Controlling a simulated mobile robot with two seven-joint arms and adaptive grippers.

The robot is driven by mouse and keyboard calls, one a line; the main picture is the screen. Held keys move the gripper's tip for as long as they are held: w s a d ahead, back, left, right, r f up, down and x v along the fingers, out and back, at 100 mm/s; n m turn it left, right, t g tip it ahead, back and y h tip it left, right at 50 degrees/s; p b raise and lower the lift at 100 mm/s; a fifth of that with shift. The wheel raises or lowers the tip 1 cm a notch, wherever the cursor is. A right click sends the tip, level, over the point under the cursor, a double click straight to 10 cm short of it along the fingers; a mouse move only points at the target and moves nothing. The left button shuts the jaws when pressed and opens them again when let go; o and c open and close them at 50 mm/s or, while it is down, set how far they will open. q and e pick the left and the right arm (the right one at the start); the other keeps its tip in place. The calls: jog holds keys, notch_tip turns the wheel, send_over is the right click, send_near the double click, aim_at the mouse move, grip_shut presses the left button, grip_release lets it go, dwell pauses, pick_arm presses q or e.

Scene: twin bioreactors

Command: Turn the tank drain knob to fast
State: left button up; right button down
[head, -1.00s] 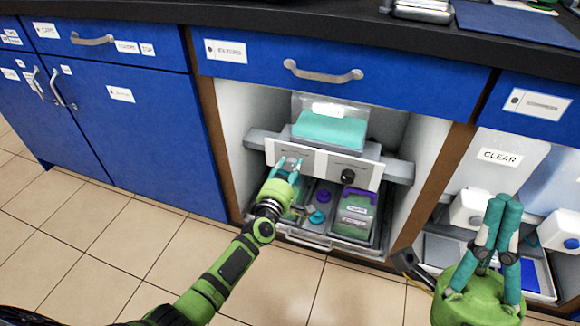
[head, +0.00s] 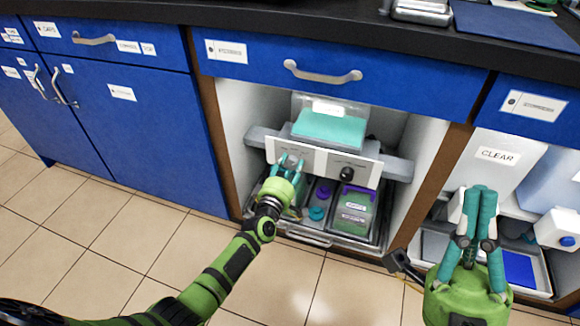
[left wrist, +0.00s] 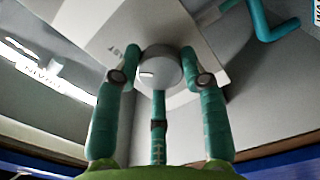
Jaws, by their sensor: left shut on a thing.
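My left gripper (head: 288,164) reaches into the open cabinet bay at the left part of a pale control panel (head: 312,168). In the left wrist view its teal fingers (left wrist: 160,75) are closed around a round grey knob (left wrist: 157,72) with a short white mark on its face. The gripper hides this knob in the head view. A black knob (head: 347,173) sits apart on the panel's right part. My right gripper (head: 481,195) points up at the lower right, with its teal fingers together and nothing visible between them.
A teal-filled tank (head: 329,128) sits behind the panel. A purple-topped container (head: 354,212) stands in a clear tray below. A blue drawer (head: 335,72) is above the bay. Right of it is a bay labelled CLEAR (head: 497,156). The tiled floor in front is free.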

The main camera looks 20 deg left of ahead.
pick_arm(q)
jog(key=shift+a+f, duration=0.15)
jog(key=shift+a, duration=0.35)
jog(key=o, duration=1.1)
jog(key=shift+s, duration=0.1)
jog(key=shift+o, duration=0.2)
jog(key=shift+d, duration=0.2)
jog(key=s, duration=1.2)
jog(key=shift+a, duration=0.3)
jog(key=shift+r, duration=0.2)
